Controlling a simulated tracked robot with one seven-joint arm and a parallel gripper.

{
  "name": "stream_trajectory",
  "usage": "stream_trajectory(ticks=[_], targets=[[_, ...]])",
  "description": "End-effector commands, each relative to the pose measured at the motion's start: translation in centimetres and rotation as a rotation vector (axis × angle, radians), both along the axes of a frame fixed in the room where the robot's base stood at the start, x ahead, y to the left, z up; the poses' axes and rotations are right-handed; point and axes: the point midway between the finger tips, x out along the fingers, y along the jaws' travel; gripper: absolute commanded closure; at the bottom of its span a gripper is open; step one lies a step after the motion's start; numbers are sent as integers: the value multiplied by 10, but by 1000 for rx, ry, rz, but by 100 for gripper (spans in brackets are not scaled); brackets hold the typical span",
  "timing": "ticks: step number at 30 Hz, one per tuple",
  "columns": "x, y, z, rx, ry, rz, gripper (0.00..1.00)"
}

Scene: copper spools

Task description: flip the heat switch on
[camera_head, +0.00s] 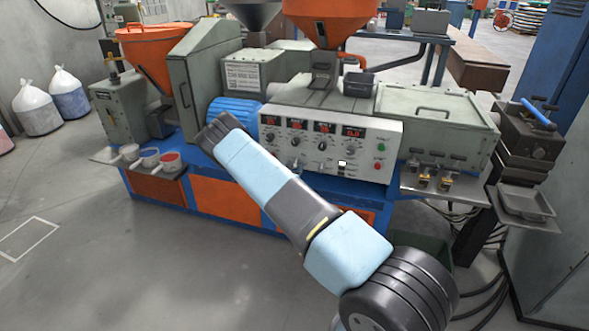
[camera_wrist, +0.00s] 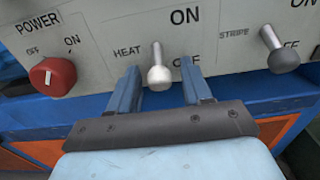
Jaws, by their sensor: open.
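The heat switch (camera_wrist: 159,77) is a silver toggle lever with a round end, in the middle of the wrist view. Its lever points down, toward the lower label, which is partly hidden and looks like OFF; ON is printed above. My gripper (camera_wrist: 161,70) is open, with one blue finger to the left of the lever and the other to the right. A gap shows on each side of the knob, and nothing is held. In the head view my arm reaches toward the grey control panel (camera_head: 380,150); I cannot make out the fingers there.
A red power knob (camera_wrist: 53,76) sits left of the heat switch. The similar STRIPE toggle (camera_wrist: 283,60) is to the right, also pointing down. A blue and orange base lies below the panel. A shelf with small cups (camera_head: 171,160) stands left of my arm.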

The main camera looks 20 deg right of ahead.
Motion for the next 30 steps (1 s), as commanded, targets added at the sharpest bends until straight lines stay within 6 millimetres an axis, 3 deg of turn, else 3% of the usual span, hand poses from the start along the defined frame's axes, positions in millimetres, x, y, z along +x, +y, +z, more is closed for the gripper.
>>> stream_trajectory(ticks=[7,23,30], targets=[[0,0,0,0,0,0,51],[0,0,0,0,0,0,100],[0,0,1,10,12,0,100]])
